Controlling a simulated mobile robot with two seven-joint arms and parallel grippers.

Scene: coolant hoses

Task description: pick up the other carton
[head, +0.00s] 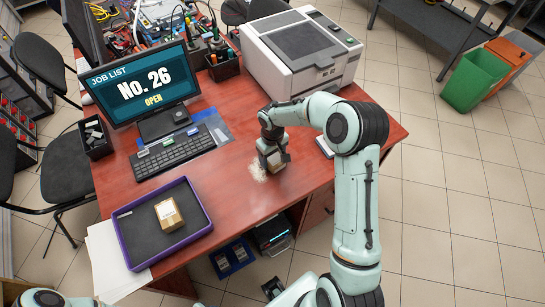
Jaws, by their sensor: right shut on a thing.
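A small brown carton with a white label (168,213) sits in the purple-rimmed tray (204,229) at the front left of the red desk. My right gripper (273,160) points down over the middle of the desk, right of the keyboard. It is shut on another small carton (284,158), which is mostly hidden by the fingers. That carton is at or just above the desktop; I cannot tell whether it touches. I cannot make out my left gripper; only pale arm parts show along the bottom edge.
A monitor (143,83) reading "No. 26 OPEN" and a keyboard (172,152) stand behind the tray. A large printer-like machine (302,52) fills the back right. A whitish patch (258,170) lies beside my gripper. Desktop between tray and gripper is clear.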

